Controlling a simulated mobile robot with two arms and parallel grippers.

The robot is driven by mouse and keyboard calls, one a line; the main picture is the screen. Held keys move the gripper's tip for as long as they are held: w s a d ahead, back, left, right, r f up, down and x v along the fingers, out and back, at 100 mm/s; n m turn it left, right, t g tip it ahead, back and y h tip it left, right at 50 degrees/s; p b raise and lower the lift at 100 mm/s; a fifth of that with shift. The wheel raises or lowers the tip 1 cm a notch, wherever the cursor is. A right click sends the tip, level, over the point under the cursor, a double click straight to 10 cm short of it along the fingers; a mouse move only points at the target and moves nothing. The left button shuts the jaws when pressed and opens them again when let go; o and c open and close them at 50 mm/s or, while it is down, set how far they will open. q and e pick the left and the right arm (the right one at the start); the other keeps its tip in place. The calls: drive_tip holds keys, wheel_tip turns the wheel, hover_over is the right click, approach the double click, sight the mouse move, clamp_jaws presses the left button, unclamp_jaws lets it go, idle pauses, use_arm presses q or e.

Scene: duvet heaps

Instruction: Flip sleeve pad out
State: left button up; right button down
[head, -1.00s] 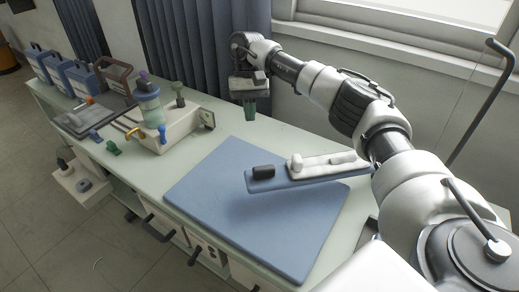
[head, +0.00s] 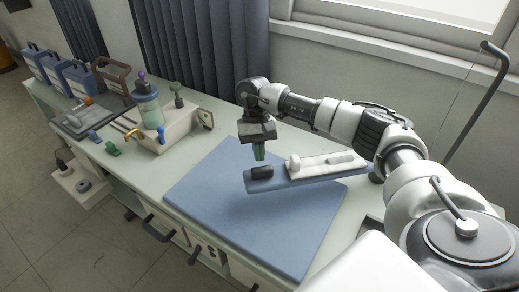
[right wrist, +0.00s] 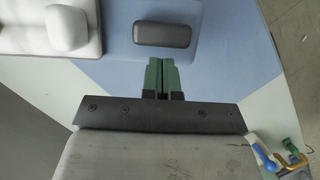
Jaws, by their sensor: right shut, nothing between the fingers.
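The sleeve pad (head: 283,179) is a narrow blue board at the back right of the large flat blue pad (head: 225,220). It carries a dark grey grip (head: 262,172) at its left end and a white fitting (head: 325,163) along its top. My right gripper (head: 259,156) is shut and empty, its green fingers pointing down just behind the dark grip. In the right wrist view the shut fingers (right wrist: 161,64) lie beside the dark grip (right wrist: 164,34); I cannot tell if they touch the pad. My left gripper is not in view.
A pale box with a clear jar (head: 150,108) and coloured levers stands on the bench (head: 190,153) to the left. A dark curtain and window are behind. The large pad's front is clear.

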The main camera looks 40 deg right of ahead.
drive_tip(key=shift+s+a, duration=0.1)
drive_tip(key=shift+s, duration=0.2)
hover_over(265, 188)
drive_tip(key=w, duration=0.2)
drive_tip(key=shift+d, duration=0.45)
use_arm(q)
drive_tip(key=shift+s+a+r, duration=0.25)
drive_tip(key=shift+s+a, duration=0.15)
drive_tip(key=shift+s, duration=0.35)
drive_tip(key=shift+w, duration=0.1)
use_arm(e)
drive_tip(key=shift+a+f, duration=0.1)
